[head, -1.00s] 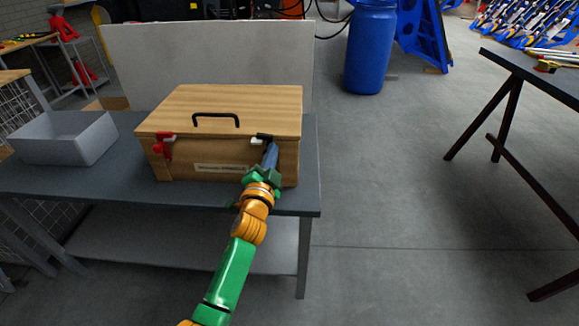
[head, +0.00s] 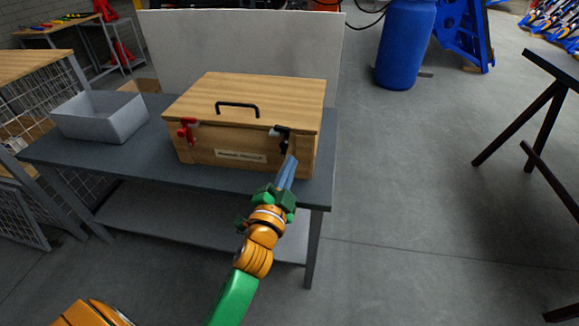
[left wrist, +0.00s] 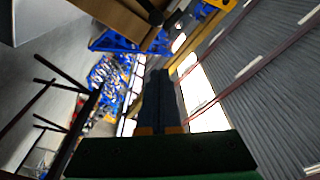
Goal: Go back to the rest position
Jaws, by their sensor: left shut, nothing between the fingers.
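My left gripper (head: 290,168) is in front of the right front part of a closed wooden box (head: 212,158), close to its black latch (head: 281,132). Its blue-grey fingers are together and hold nothing. They also show shut in the left wrist view (left wrist: 160,95). I cannot tell from the head view how wide the gap to the box is. The box has a black handle (head: 238,105) on its lid and a red latch (head: 187,130) at its left front. My right gripper is not in view.
The box stands on a dark grey table (head: 130,158) with a grey bin (head: 100,117) to its left and a pale panel (head: 240,40) behind. A blue barrel (head: 405,45) stands at the back right. Another dark table (head: 558,66) is at the right edge. The floor between is clear.

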